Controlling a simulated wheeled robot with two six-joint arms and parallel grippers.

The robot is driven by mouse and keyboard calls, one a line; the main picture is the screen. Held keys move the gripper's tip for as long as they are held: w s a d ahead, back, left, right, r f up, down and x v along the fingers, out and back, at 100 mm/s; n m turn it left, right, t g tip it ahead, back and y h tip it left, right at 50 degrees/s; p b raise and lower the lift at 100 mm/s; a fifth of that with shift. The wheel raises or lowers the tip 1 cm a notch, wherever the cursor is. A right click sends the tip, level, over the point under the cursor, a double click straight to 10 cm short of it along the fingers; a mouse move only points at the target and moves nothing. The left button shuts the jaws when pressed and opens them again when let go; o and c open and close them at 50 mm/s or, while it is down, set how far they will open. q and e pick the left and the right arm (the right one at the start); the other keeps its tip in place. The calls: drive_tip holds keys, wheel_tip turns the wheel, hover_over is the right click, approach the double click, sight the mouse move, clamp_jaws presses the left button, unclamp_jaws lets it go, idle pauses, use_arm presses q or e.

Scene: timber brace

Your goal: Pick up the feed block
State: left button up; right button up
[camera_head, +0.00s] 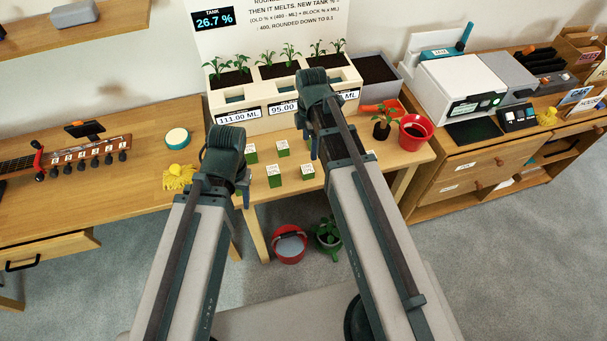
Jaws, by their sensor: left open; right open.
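Several small green blocks with white printed labels on top, which look like feed blocks, stand apart on the light wooden table. They include one at the back (282,148), one at the back left (250,154), one in front (273,176) and one at the right (307,172). The print is too small to read. My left gripper (245,195) is open beside the blocks' left side, and its wrist hides part of the table. My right gripper (312,148) is open above the back of the group. I see no block held in either gripper.
A cream planter (235,121) with seedlings and number displays stands behind the blocks. A red pot (413,132) and a potted seedling (382,124) stand at the right. A red bucket (289,244) stands on the floor.

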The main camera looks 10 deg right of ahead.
drive_tip(key=b, duration=0.9)
hover_over(307, 175)
drive_tip(key=f, duration=0.8)
drive_tip(key=shift+s+d+f, duration=0.15)
drive_tip(key=shift+d+f, duration=0.15)
drive_tip(key=shift+f, duration=0.1)
drive_tip(key=f+b, duration=0.5)
drive_tip(key=shift+a+f, duration=0.1)
drive_tip(key=shift+a, duration=0.15)
clamp_jaws()
